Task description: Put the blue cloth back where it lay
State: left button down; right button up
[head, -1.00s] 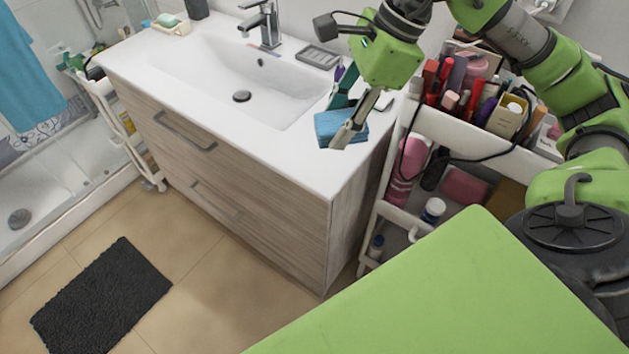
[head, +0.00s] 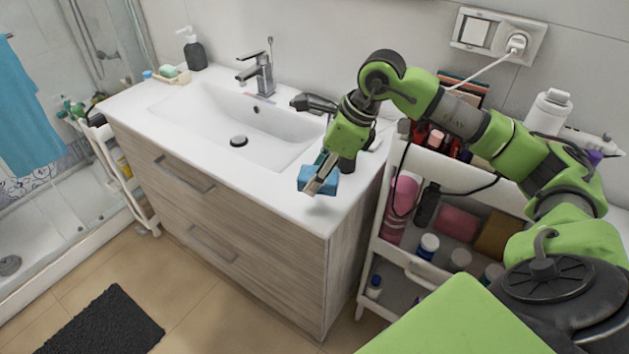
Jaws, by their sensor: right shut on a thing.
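The blue cloth (head: 318,179) shows as a small folded block near the right front part of the white washbasin counter (head: 300,207). My right gripper (head: 320,182) is shut on the cloth, with one light finger across its near side. The far finger is mostly hidden. I cannot tell whether the cloth touches the counter or hangs just above it; a faint shadow lies by it. My left gripper is not in view.
The basin (head: 238,135) with its tap (head: 258,75) lies to the left. A white cosmetics cart (head: 400,240) with bottles stands right of the cabinet. A black cable hangs at the cart. A blue towel (head: 25,120) hangs far left.

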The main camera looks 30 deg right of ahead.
aim_at(315, 197)
jog(key=shift+w+d+f, duration=0.25)
jog(key=shift+w+f, duration=0.25)
jog(key=shift+f, duration=0.1)
jog(key=shift+w+d+f, duration=0.2)
jog(key=shift+w+f, duration=0.25)
jog(key=shift+f, duration=0.15)
jog(key=f+p, duration=0.2)
jog(key=f, duration=0.1)
jog(key=shift+w+d, duration=0.1)
jog(key=shift+w, duration=0.2)
jog(key=shift+f, duration=0.45)
jog(key=shift+f, duration=0.1)
jog(key=o, duration=1)
